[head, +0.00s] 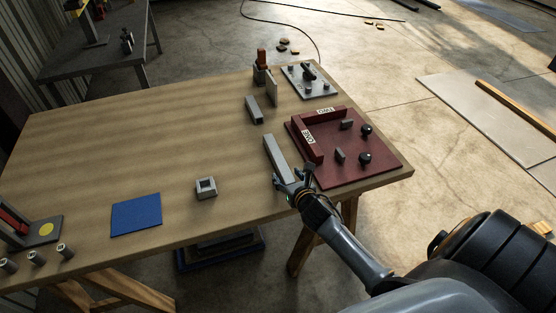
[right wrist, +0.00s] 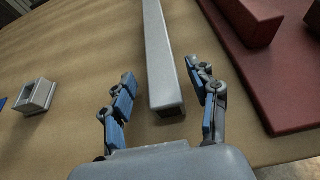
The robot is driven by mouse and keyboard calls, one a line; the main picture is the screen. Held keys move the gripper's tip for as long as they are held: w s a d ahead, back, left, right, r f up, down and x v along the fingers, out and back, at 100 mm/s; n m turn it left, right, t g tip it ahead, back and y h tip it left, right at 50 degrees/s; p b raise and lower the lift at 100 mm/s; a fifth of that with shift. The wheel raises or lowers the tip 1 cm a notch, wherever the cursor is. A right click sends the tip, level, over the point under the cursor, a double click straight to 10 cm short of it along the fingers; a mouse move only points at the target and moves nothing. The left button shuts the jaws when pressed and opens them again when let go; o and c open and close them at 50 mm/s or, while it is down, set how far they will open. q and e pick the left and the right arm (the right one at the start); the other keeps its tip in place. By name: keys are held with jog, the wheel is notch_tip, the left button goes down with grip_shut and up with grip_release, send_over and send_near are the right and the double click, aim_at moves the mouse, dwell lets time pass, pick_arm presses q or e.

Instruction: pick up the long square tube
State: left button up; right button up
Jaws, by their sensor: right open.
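The long square tube (head: 276,156) is light grey and lies on the wooden table, left of the red fixture board. In the right wrist view the tube (right wrist: 160,50) runs away from me, its near end toward my palm. My right gripper (head: 293,182) is at the tube's near end. In the right wrist view the open blue-padded fingers (right wrist: 160,88) stand on either side of the near end, with gaps visible on both sides. The far end is cut off in that view. My left gripper is not in view.
The red board (head: 347,170) with raised rails and knobs is close on the right. A short square tube (head: 206,188), a blue mat (head: 136,214) and a mid-length grey tube (head: 254,109) also lie on the table (head: 150,140). Its left middle is clear.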

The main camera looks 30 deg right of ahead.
aim_at(285, 171)
jog(key=shift+p+x, duration=0.3)
jog(key=shift+x, duration=2.3)
jog(key=shift+d+r, duration=0.1)
jog(key=shift+r, duration=0.1)
jog(key=shift+c, duration=0.5)
jog(key=shift+r, duration=0.1)
grip_shut()
